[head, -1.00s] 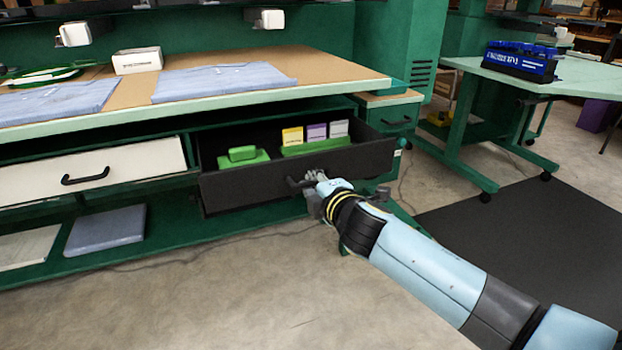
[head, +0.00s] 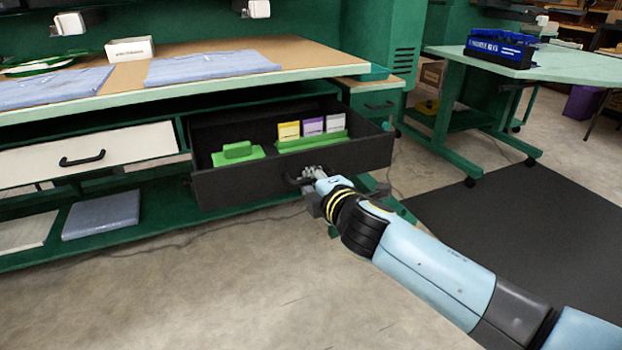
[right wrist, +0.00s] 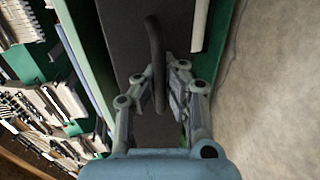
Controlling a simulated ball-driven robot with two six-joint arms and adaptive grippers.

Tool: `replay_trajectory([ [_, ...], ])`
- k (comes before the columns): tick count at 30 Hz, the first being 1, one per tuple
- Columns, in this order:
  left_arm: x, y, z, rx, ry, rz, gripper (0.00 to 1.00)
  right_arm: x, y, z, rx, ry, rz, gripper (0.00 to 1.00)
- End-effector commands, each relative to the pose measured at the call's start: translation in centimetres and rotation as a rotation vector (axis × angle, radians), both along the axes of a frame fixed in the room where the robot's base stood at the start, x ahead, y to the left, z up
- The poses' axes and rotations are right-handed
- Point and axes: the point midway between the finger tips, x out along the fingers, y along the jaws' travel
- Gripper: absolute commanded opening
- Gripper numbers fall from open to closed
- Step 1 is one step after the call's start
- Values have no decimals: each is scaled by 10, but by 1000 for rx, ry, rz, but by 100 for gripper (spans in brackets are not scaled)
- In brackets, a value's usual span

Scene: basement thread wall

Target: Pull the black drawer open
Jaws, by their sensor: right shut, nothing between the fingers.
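The black drawer (head: 240,186) stands pulled out from under the workbench, its inside showing from above. Its dark bar handle (head: 291,181) is partly hidden by my right gripper (head: 314,174). In the right wrist view the handle (right wrist: 154,50) runs down to between the fingertips of my right gripper (right wrist: 161,95), close against the drawer front (right wrist: 122,38). The right fingers are shut, with no firm hold on the handle to be seen. My left gripper is in neither view.
Inside the drawer are a green block (head: 238,152) and a green holder (head: 308,142) with yellow, purple and grey cards. A white drawer (head: 110,147) sits to the left. Bare floor (head: 200,290) lies in front; a wheeled table (head: 520,62) stands right.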

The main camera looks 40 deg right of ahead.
Motion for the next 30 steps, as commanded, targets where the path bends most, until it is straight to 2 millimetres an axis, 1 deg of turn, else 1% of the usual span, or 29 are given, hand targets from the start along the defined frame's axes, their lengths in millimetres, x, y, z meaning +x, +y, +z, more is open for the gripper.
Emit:
replay_trajectory([
  [1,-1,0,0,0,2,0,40,0,0,0,-1,0,0,6],
  [6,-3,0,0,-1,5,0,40,0,0,0,-1,0,0,28],
  [8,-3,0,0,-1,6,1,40,0,0,0,0,0,0,34],
  [14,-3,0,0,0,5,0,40,0,0,0,0,0,0,34],
  [17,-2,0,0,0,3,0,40,-3,1,0,0,0,0,34],
  [20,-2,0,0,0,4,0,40,-15,4,2,0,1,1,34],
  [30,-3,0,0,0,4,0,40,-85,20,17,0,2,0,34],
])
